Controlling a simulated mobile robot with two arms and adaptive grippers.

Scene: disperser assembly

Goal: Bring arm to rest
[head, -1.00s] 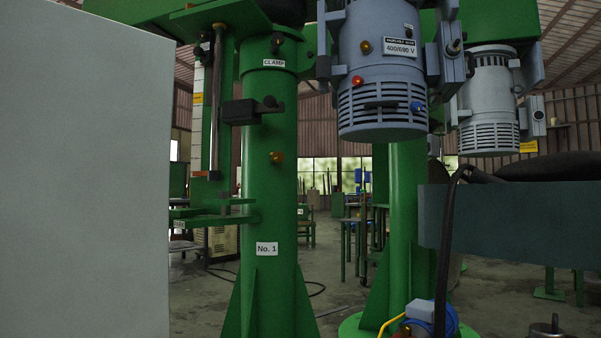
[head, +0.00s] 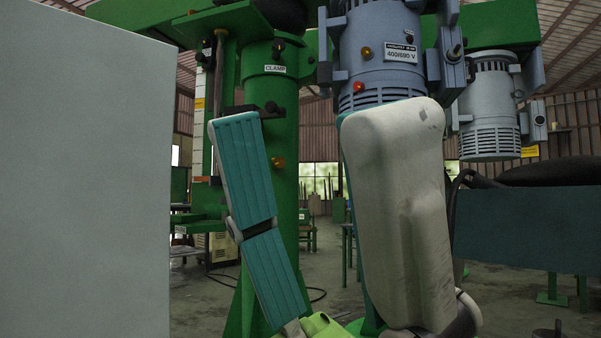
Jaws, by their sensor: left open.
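My left gripper (head: 312,118) stands upright in the lower middle of the head view, fingers pointing up. It is open, with a wide gap between its fingers. One finger has teal pads; a broad, scuffed off-white part rises on the right. Nothing shows between them. Behind is the green column (head: 270,105) labelled CLAMP, with the grey-blue motor (head: 378,52) at upper middle. The off-white part hides the motor's lower end, and the teal finger hides part of the column. I cannot tell whether the gripper touches them. My right gripper is not in view.
A large pale panel (head: 85,170) fills the left side. A second motor (head: 489,105) hangs at upper right. A dark blue-grey box-like part (head: 530,228) juts in at right, with a black cable beside it. Open floor (head: 500,312) shows at lower right.

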